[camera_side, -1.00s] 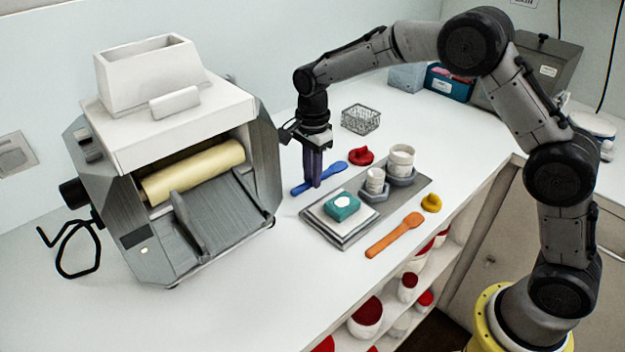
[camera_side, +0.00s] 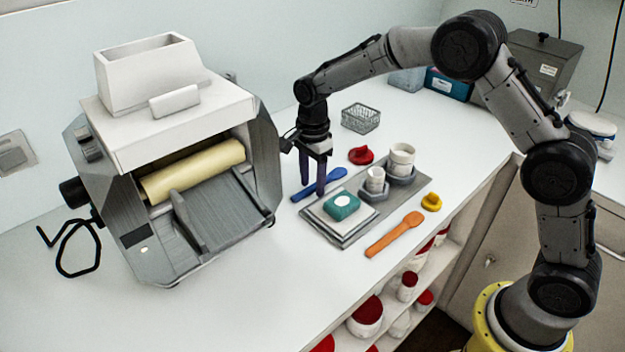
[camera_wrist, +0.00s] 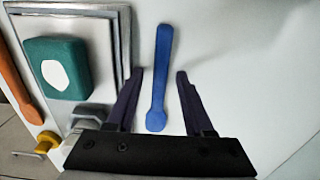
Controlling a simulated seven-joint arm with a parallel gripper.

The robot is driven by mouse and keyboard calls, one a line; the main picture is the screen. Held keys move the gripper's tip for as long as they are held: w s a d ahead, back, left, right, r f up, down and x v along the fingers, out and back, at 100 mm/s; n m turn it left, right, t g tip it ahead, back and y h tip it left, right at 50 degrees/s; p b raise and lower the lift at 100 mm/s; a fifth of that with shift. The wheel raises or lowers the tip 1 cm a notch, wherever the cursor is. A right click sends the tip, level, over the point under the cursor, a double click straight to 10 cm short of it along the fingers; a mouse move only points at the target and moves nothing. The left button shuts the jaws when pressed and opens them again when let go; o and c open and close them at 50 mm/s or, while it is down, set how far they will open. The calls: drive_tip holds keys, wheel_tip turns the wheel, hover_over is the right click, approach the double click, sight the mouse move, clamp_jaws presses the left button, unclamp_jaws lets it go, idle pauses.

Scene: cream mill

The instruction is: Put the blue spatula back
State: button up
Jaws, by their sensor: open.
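The blue spatula (camera_side: 319,184) lies flat on the white counter, between the mill and the grey tray. In the wrist view the blue spatula (camera_wrist: 160,75) lies lengthwise between my two fingers, its wide end toward the gripper body. My gripper (camera_side: 312,190) points down at the spatula with its dark fingers apart. In the wrist view my gripper (camera_wrist: 161,73) is open, with a gap on both sides of the spatula. Nothing is held. Whether the fingertips touch the counter cannot be told.
An orange spatula (camera_side: 394,234) and yellow lid (camera_side: 431,202) lie near the front edge. A red lid (camera_side: 361,155) and wire basket (camera_side: 361,118) stand behind. The mill (camera_side: 180,160) is left.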

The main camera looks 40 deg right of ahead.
sight(312, 186)
wheel_tip(312, 186, up, 12)
drive_tip(key=s+d+r+n+t, duration=0.1)
drive_tip(key=s+d+r+n, duration=0.15)
drive_tip(key=s+r, duration=0.35)
drive_tip(key=s+d+r+n+t, duration=0.25)
drive_tip(key=s+n, duration=0.75)
drive_tip(key=s, duration=0.7)
drive_tip(key=s+f+n+t, duration=0.1)
drive_tip(key=s+f+n, duration=0.1)
drive_tip(key=s, duration=0.2)
drive_tip(key=s+d+f+n+t, duration=0.1)
drive_tip(key=s+f+n, duration=0.1)
drive_tip(key=s, duration=0.3)
drive_tip(key=shift+s+f+n, duration=0.2)
drive_tip(key=shift+f+n, duration=0.15)
drive_tip(key=shift+n, duration=0.4)
